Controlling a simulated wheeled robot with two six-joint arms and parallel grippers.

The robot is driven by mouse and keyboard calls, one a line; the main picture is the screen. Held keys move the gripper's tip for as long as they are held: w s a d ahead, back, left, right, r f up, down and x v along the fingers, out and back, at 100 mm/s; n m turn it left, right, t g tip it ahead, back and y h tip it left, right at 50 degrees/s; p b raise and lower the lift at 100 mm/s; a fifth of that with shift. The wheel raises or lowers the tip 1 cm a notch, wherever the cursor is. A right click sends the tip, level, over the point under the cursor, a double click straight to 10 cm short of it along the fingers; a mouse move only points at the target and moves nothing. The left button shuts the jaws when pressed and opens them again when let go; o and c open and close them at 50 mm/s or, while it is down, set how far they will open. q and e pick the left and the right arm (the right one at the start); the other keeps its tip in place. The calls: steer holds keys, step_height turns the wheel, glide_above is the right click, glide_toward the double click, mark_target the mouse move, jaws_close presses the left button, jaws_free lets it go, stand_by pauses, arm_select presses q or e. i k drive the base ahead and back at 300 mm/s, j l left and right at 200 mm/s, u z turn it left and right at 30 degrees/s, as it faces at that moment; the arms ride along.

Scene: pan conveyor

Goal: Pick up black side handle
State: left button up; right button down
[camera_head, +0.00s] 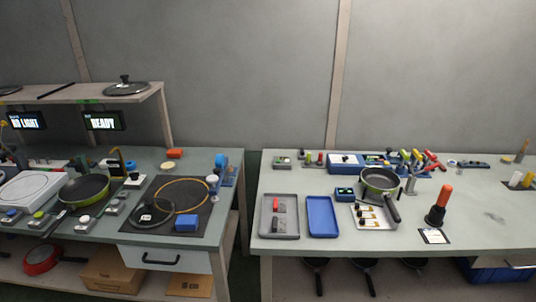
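No gripper and no arm of mine shows in the head view. I cannot tell for sure which part is the black side handle. Small dark parts lie in the grey tray (265,228) on the right bench, next to a red part (275,205). Several small black parts (363,222) lie on a white card or tray in front of a green-rimmed pan (379,180). The pan's long black handle (393,208) points toward the bench's front. All are too small to make out closely.
A blue tray (321,216) lies right of the grey tray. A red-handled tool (443,197) stands on its black base to the right. Red, green and yellow handled tools crowd the back. A gap separates this bench from the left bench (225,165). Pans hang below.

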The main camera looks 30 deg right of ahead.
mark_target(280, 227)
steer(key=i+l+z, duration=0.15)
steer(key=z, duration=0.2)
steer(key=i+z, duration=0.35)
steer(key=i+l+z, duration=0.1)
steer(key=z, duration=0.25)
steer(key=i, duration=0.1)
